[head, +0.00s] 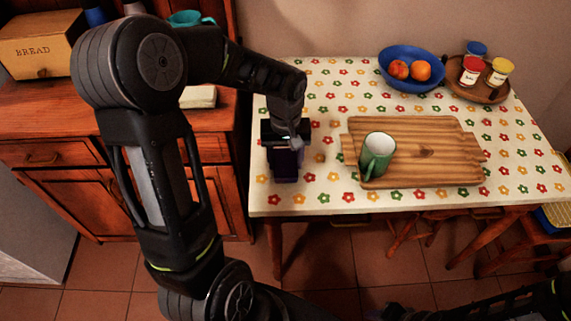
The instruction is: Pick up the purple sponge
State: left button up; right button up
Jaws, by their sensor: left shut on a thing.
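The purple sponge (285,167) is at the left end of the flower-patterned table (318,188). It looks dark, and its upper part is hidden by my gripper. My left gripper (285,150) points down from above and is shut on the sponge. I cannot tell whether the sponge touches the tabletop or is slightly above it. My right gripper is not in view; only a dark part of my own arm shows at the bottom right.
A green mug (377,158) stands on a wooden board (436,150) right of the sponge. A blue fruit bowl (404,83) and a round tray with jars (497,98) stand at the back right. A bread box (40,45) is on the left cabinet. Stools stand under the table.

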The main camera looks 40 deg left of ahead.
aim_at(285, 162)
pick_arm(q)
jog(key=shift+c, duration=1.3)
notch_tip(285, 162, up, 10)
jog(key=o, duration=0.9)
jog(key=shift+c, duration=0.2)
jog(key=c, duration=0.6)
